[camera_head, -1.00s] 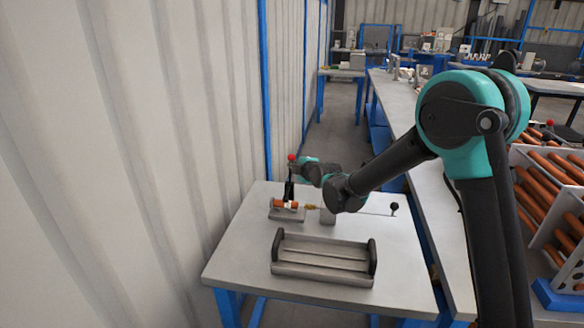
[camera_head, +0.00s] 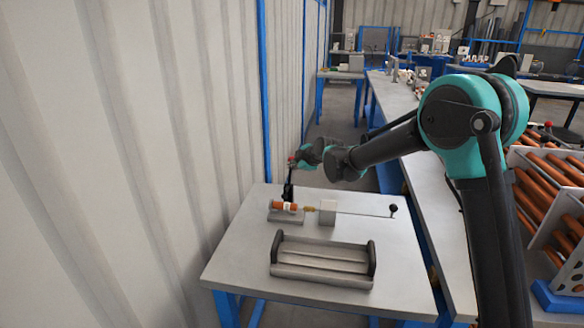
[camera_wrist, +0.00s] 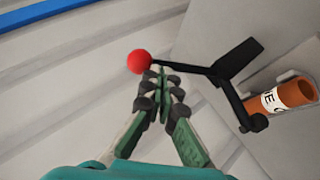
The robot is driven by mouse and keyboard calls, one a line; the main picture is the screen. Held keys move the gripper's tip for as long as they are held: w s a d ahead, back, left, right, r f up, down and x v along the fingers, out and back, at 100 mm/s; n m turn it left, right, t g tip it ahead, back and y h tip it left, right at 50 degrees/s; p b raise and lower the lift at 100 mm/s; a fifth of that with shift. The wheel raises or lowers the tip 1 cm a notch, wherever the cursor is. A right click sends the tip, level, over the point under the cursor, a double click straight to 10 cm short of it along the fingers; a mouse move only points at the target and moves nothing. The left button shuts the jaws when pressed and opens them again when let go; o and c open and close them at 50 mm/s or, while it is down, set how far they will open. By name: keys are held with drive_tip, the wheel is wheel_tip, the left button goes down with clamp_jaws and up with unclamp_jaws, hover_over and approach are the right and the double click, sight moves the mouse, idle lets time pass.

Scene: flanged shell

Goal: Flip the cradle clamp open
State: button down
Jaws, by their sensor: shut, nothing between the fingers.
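The cradle clamp (camera_wrist: 228,75) is a black lever with a red ball knob (camera_wrist: 140,62). In the wrist view its arm runs from the knob to a black bracket beside an orange tube (camera_wrist: 289,95) with a white printed label. My gripper (camera_wrist: 161,72) is shut and empty, its fingertips right at the knob and lever end; I cannot tell whether they touch. In the head view the clamp (camera_head: 288,189) stands upright at the back left of the small table, and the tube (camera_head: 285,206) lies in a grey cradle (camera_head: 281,216).
A grey block (camera_head: 327,212) with a thin rod ending in a black knob (camera_head: 393,209) is right of the cradle. The corrugated wall (camera_head: 150,150) is close on the left. A rack of orange tubes (camera_head: 550,190) stands right.

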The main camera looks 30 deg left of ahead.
drive_tip(key=w+g, duration=0.1)
drive_tip(key=w+f+m+g+h, duration=0.1)
drive_tip(key=w+a+f+g, duration=0.1)
drive_tip(key=g, duration=0.1)
drive_tip(key=shift+w+f+m+h, duration=0.1)
drive_tip(key=shift+w+m+h, duration=0.15)
drive_tip(key=shift+m+h, duration=0.15)
drive_tip(key=shift+w+a+f+g, duration=0.2)
drive_tip(key=shift+w+f+g, duration=0.4)
drive_tip(key=shift+f, duration=0.25)
drive_tip(key=shift+s+r, duration=0.1)
